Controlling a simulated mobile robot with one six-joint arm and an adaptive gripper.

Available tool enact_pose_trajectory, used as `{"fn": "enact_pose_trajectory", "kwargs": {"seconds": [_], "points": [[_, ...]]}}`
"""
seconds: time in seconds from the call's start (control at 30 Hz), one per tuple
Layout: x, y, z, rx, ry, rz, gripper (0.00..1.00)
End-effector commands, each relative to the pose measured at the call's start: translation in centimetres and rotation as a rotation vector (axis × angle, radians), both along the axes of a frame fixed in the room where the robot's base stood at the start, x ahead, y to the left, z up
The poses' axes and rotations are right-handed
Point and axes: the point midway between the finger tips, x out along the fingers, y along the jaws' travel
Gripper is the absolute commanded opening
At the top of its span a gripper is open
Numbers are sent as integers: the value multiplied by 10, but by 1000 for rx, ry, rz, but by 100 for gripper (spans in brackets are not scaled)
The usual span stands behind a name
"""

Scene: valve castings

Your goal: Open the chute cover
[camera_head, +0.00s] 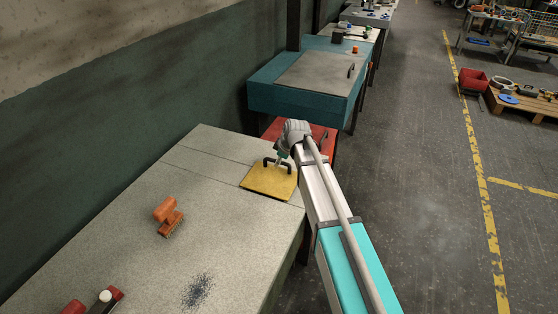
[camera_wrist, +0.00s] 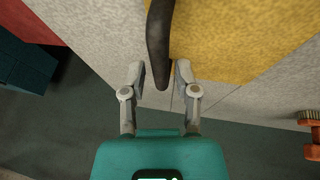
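The cover is a yellow square plate (camera_head: 268,181) lying flat, apparently closed, at the far right corner of the grey speckled bench. It has a dark arched handle (camera_head: 277,163) on top. In the wrist view the yellow plate (camera_wrist: 240,40) fills the upper right, with the dark handle (camera_wrist: 159,40) beside its edge. My gripper (camera_head: 280,163) is at the handle. In the wrist view my two fingertips (camera_wrist: 160,72) are spread, one on each side of the handle's end. Narrow gaps seem to show between handle and fingers, so no firm grip is visible.
An orange brush (camera_head: 168,215) lies on the bench (camera_head: 110,235), left of the cover. Red and black items (camera_head: 100,302) lie at the near left edge. A teal box with a grey lid (camera_head: 318,75) stands beyond the bench.

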Motion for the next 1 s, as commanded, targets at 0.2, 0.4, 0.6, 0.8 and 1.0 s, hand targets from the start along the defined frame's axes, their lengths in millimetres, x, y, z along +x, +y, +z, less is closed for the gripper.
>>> {"fn": "enact_pose_trajectory", "kwargs": {"seconds": [0.2, 0.4, 0.6, 0.8, 1.0], "points": [[0, 0, 0, 0, 0, 0, 0], [0, 0, 0, 0, 0, 0, 0], [14, -4, 0, -1, 0, -1, 0], [49, -16, 0, 0, -1, -2, 0], [87, -29, 0, 0, -1, -1, 0]]}}
